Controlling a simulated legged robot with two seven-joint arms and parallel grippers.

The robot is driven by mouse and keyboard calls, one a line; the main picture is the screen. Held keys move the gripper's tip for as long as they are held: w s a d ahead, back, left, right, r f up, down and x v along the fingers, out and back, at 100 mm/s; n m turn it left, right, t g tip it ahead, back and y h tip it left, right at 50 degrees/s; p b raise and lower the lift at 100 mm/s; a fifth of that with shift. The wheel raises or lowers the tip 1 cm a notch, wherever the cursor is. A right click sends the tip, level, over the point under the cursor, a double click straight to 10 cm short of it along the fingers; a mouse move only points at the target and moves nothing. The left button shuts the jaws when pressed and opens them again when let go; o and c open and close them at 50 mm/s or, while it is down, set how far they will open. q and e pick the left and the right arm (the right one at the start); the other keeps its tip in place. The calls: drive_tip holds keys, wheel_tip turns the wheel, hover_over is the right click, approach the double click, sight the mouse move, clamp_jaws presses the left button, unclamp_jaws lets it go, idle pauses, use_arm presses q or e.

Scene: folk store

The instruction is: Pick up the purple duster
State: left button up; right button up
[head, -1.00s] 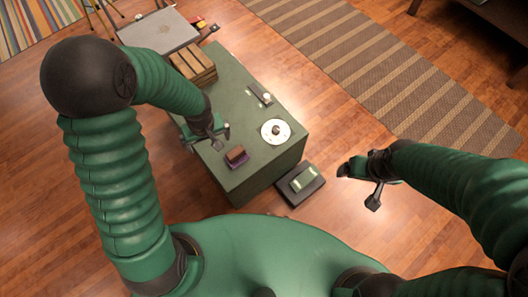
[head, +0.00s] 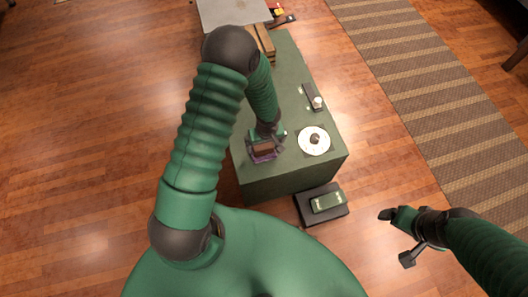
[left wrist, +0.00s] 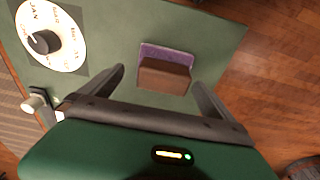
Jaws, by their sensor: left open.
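The purple duster, a brown block with a purple base, lies on the green box-shaped table (head: 285,183) near its front left edge. It shows in the left wrist view (left wrist: 166,72) and partly in the head view (head: 263,153), where my gripper covers some of it. My left gripper (head: 265,146) is open over the duster. In the left wrist view its two fingers (left wrist: 159,77) stand on either side of the duster, with visible gaps; whether they touch it is not clear. My right gripper (head: 396,237) is open and empty, above the floor at the right.
A white round dial (head: 314,141) with a dark knob lies right of the duster. Behind it is a dark strip (head: 310,95) with a pale knob. A dark box with a green top (head: 327,203) stands on the floor by the table. A wooden crate (head: 263,43) is at the back.

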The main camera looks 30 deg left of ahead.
sight(263, 149)
use_arm(q)
drive_tip(key=f, duration=0.1)
drive_tip(key=f+b, duration=0.1)
drive_tip(key=f, duration=0.2)
drive_tip(key=shift+a+f+b, duration=0.35)
drive_tip(key=shift+a+b, duration=0.05)
drive_tip(key=shift+a+f, duration=0.1)
drive_tip(key=shift+a, duration=0.05)
drive_tip(key=shift+c, duration=0.3)
drive_tip(key=c, duration=1.2)
